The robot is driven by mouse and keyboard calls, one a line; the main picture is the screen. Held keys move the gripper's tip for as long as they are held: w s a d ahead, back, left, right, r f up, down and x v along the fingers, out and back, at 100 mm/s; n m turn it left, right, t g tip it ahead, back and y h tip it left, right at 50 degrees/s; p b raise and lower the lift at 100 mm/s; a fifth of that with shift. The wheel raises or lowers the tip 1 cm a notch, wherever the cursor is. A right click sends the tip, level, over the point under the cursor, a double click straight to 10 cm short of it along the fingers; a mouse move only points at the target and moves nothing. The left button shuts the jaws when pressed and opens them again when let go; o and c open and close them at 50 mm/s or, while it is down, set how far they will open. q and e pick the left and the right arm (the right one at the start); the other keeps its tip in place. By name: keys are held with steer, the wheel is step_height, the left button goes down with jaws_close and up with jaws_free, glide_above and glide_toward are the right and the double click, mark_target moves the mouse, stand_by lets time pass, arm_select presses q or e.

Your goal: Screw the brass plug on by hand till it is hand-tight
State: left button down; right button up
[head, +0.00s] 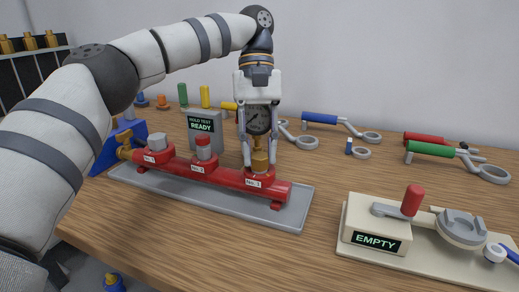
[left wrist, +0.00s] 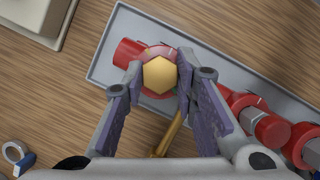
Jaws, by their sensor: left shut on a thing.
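The brass plug (head: 260,161) sits on top of the No. 3 port of the red manifold (head: 225,178). In the left wrist view its hexagonal head (left wrist: 159,73) shows from above, over the round red port (left wrist: 155,94). My left gripper (head: 259,165) points down from above, its fingers on either side of the plug and shut on it. The fingers (left wrist: 160,74) also flank the hexagon in the left wrist view. The plug's thread is hidden. My right gripper is not in view.
The manifold stands on a grey tray (head: 292,217). Ports No. 1 and No. 2 carry a grey cap (head: 158,141) and a red cap (head: 204,146). A sign (head: 202,127) reads "HOLD TEST READY". A beige fixture (head: 358,214) showing "EMPTY" is at right. Ring-ended tools (head: 335,122) lie behind.

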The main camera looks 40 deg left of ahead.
arm_select(q)
steer(key=shift+r+m, duration=0.1)
steer(key=shift+m, duration=0.4)
steer(key=shift+y, duration=0.3)
steer(key=shift+d+r+m, duration=0.1)
steer(key=shift+r+m, duration=0.05)
steer(key=shift+m, duration=0.55)
steer(key=shift+m+y+p, duration=0.3)
steer(key=shift+m+p, duration=0.25)
steer(key=shift+m, duration=0.05)
steer(key=shift+m+g, duration=0.3)
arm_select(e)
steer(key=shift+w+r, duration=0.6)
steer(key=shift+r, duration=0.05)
